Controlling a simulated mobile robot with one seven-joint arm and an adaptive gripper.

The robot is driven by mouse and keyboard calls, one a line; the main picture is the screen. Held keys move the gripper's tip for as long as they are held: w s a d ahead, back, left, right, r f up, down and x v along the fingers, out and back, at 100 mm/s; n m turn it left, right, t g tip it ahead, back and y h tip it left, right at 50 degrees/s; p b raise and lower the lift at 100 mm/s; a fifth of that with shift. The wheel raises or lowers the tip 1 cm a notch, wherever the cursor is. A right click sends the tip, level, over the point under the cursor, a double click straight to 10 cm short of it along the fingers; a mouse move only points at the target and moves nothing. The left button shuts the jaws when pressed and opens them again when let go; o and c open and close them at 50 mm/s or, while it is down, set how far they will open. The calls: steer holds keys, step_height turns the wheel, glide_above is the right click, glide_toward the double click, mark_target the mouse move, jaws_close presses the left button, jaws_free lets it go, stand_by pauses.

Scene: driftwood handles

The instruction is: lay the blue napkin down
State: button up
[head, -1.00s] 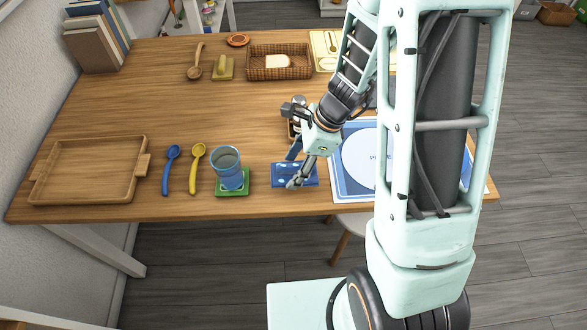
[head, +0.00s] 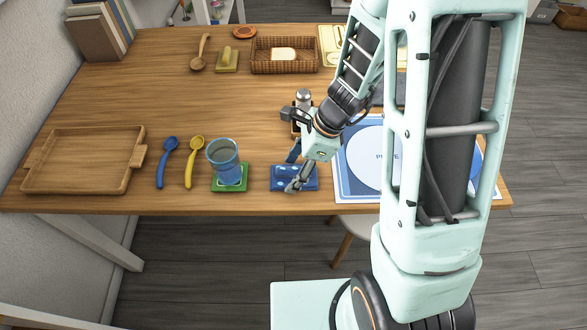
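The blue napkin (head: 282,183), with lighter blue patches on it, appears to lie flat on the wooden table near its front edge, between the green coaster and the plate mat. My gripper (head: 291,172) is directly over the napkin, pointing down and left. Its two fingers are spread apart, one tip toward the napkin's back edge and the other over its front part. No cloth shows pinched between them. The fingers cover part of the napkin, and I cannot tell whether they touch it.
A blue cup (head: 224,160) stands on a green coaster (head: 230,187) just left of the napkin. A plate mat (head: 350,188) lies to the right, partly behind my arm. A silver-topped shaker (head: 303,97) stands behind my gripper. Spoons and a wooden tray (head: 80,187) are at left.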

steer(key=o, duration=0.3)
steer(key=p+v, duration=0.3)
steer(key=v, duration=0.8)
steer(key=shift+a, duration=0.15)
